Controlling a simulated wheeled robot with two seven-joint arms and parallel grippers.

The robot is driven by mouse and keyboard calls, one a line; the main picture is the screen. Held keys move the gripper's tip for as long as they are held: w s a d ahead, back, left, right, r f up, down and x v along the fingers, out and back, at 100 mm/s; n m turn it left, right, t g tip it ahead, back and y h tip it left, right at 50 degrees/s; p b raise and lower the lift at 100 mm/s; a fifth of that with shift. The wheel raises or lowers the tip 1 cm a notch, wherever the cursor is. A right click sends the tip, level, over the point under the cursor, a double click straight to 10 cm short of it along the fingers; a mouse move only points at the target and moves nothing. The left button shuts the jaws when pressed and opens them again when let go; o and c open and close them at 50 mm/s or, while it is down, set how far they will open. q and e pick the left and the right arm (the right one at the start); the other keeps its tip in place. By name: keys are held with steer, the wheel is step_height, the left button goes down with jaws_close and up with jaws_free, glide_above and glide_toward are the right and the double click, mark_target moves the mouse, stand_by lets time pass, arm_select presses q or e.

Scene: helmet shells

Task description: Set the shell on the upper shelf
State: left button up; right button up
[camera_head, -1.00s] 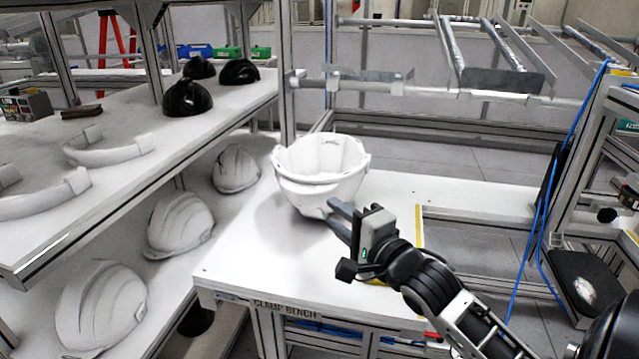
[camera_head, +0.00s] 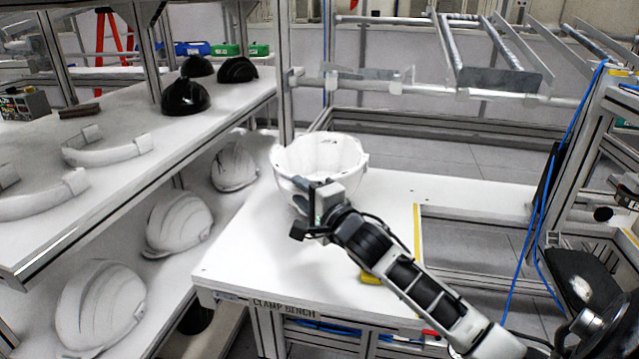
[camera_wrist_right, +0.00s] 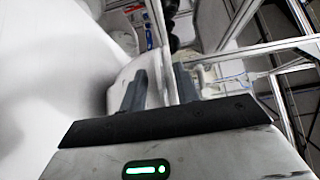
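A white helmet shell (camera_head: 318,155) stands open side up on the white clamp bench (camera_head: 235,268), near its back. My right gripper (camera_head: 304,190) is at the shell's near side, its fingers overlapping the wall. In the right wrist view the two fingers (camera_wrist_right: 162,88) stand apart, with part of the white shell (camera_wrist_right: 122,78) beside and between them; contact is not clear. The upper shelf (camera_head: 120,185) at the left holds several black shells (camera_head: 186,97) and white curved bands (camera_head: 105,150). My left gripper is not in view.
White shells (camera_head: 180,222) sit on the lower shelf below. A metal post (camera_head: 287,70) rises behind the bench shell. A yellow strip (camera_head: 417,235) marks the bench's right part. Blue cables (camera_head: 541,215) hang at the right.

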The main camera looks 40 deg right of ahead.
jaws_close()
stand_by(1.3)
